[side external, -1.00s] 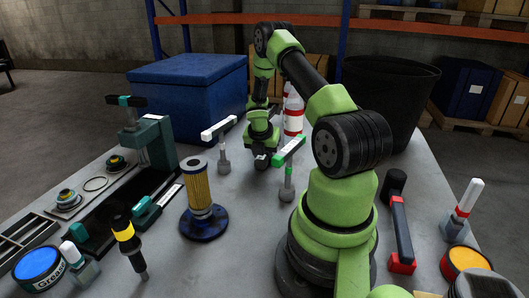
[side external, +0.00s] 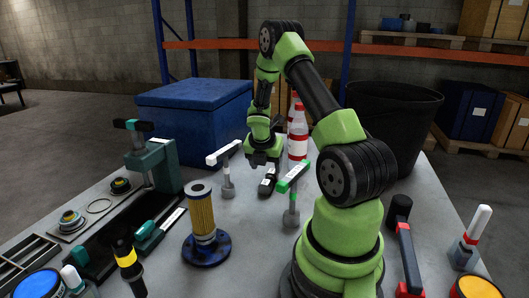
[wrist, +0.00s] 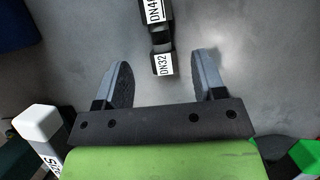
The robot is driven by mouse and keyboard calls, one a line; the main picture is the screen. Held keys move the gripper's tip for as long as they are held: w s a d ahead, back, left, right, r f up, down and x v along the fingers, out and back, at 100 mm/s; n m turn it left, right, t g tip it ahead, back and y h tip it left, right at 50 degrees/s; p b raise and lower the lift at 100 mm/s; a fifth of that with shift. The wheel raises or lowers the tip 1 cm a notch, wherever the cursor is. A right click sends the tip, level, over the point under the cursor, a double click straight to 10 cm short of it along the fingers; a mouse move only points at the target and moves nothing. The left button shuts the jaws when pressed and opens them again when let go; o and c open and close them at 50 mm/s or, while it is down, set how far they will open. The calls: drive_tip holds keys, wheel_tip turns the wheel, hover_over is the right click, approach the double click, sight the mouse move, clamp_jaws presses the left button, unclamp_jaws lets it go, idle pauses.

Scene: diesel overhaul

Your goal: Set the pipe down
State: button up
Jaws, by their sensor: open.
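The pipe (wrist: 161,42) is a black stepped piece with white labels; one reads DN32 and the other is cut off at the top edge of the wrist view. In the side view the pipe (side external: 267,185) lies on the grey table just below my gripper (side external: 264,160). In the wrist view my gripper (wrist: 164,62) is open, its two fingers spread wide. The pipe's DN32 end shows between and just past the fingertips, touching neither finger in that view. The pipe's far end is out of the wrist view and hidden behind my gripper in the side view.
T-shaped stands, one white-topped (side external: 224,153) and one green-topped (side external: 293,178), flank the pipe. A red-and-white bottle (side external: 298,140) stands behind. A yellow filter on a blue base (side external: 206,250) is in front left. A blue box (side external: 195,115) and a black bin (side external: 400,115) stand farther back.

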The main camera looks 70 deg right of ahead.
drive_tip(key=w+a+r+m+t, duration=0.25)
drive_tip(key=a+r+m, duration=0.75)
drive_tip(key=a+r, duration=0.75)
drive_tip(key=s+a+r+m+t+y, duration=0.2)
drive_tip(key=s+a+r+m+y, duration=0.1)
drive_tip(key=a+m, duration=0.3)
drive_tip(key=s+a+r+m+t+y, duration=0.2)
drive_tip(key=s+a+m, duration=0.4)
drive_tip(key=a, duration=0.3)
drive_tip(key=shift+a+r+t+y, duration=0.3)
drive_tip(key=shift+r+t+y, duration=0.05)
drive_tip(key=shift+r+y, duration=0.5)
